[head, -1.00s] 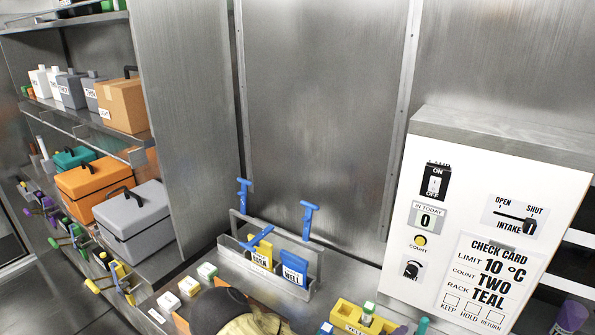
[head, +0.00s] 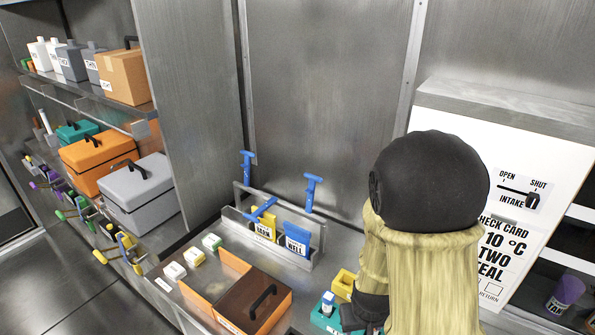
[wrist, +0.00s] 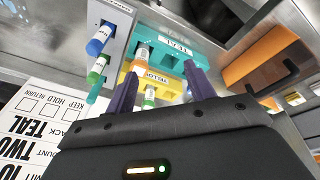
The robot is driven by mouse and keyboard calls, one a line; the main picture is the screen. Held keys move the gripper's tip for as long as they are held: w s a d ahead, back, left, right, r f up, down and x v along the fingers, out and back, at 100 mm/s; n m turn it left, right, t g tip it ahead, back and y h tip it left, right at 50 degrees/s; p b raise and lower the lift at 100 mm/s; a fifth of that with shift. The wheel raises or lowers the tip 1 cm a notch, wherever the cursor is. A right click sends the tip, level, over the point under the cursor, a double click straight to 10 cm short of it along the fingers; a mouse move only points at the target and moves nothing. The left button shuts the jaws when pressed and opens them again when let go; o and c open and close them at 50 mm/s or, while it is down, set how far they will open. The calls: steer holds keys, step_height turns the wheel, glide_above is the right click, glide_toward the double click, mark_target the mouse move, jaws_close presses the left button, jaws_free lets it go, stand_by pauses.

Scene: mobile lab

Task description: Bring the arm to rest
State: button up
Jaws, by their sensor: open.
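My arm (head: 425,260), a black rounded joint with a tan sleeve, stands bent upward at the right of the head view, in front of the white panel. My gripper (wrist: 160,70) shows in the wrist view with two dark purple fingers spread apart and nothing held between them. Beyond the fingers are a yellow rack (wrist: 172,88) and a teal rack (wrist: 178,47), both with capped vials. I cannot tell how far the fingertips are from the racks. In the head view the fingers are hidden behind or below the arm.
An orange box (head: 232,262) with a brown, black-handled part stands on the bench left of the arm. A metal holder (head: 316,247) with blue-handled tools and pouches is behind it. The white panel (head: 540,150) is partly covered by my arm. Shelves with cases stand at left.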

steer(key=s+r+m+y, duration=0.1)
steer(key=s+r, duration=0.2)
steer(key=r, duration=0.7)
steer(key=shift+s+d, duration=0.15)
steer(key=shift+s, duration=0.25)
